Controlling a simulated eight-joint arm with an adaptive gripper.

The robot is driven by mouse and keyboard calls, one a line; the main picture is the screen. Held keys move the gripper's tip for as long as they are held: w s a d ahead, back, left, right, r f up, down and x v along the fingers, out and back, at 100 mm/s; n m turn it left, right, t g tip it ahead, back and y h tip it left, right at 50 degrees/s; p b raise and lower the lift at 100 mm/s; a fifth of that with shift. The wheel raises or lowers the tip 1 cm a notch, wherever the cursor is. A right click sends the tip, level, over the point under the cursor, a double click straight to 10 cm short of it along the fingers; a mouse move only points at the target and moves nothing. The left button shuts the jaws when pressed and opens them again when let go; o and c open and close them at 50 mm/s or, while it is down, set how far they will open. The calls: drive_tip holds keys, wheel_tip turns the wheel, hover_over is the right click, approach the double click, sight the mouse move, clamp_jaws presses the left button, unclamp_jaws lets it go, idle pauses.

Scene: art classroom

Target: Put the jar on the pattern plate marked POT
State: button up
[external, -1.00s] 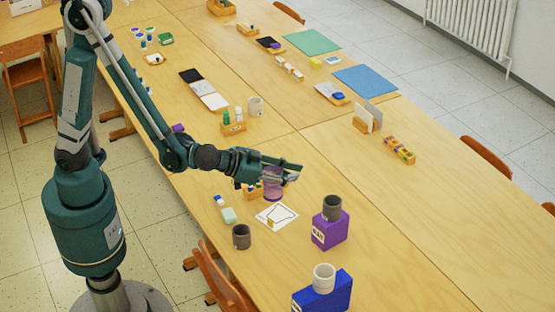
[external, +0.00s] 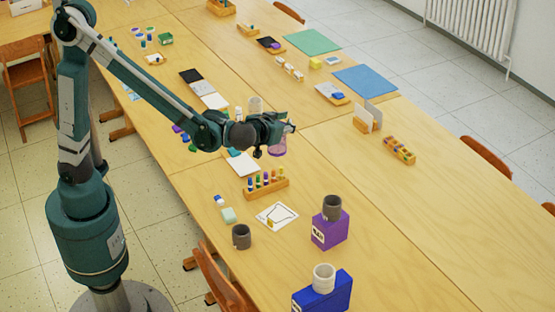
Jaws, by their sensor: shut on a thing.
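A translucent purple jar (external: 278,147) is held at the end of my gripper (external: 279,134), which is shut on it. The jar appears to be above the table, partly hidden by the fingers. A white plate with a dark outline drawn on it (external: 277,216) lies in the nearer part of the table, with a small yellowish thing at its edge. It is in front of the jar in the picture, well apart from it. Any lettering on it is too small to read.
A wooden rack of markers (external: 266,186) stands between the jar and the outlined plate. A dark grey cup (external: 241,237) stands to the plate's left. A purple block (external: 330,232) and a blue block (external: 322,294) carry cups. The table's right half is mostly clear.

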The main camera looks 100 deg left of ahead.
drive_tip(key=shift+s+a+r+n+g, duration=0.55)
drive_tip(key=shift+a+r+g, duration=0.25)
drive_tip(key=shift+r, duration=0.85)
hover_over(284, 205)
wheel_tip(284, 205, down, 25)
drive_tip(key=shift+b, duration=0.4)
drive_tip(key=shift+a, duration=0.1)
wheel_tip(284, 205, down, 6)
drive_tip(key=b, duration=0.1)
drive_tip(key=shift+b, duration=0.4)
drive_tip(key=shift+f, duration=0.1)
drive_tip(key=shift+f+b, duration=0.55)
drive_tip(key=shift+f, duration=1.25)
drive_tip(key=shift+f, duration=0.1)
drive_tip(key=o, duration=1.2)
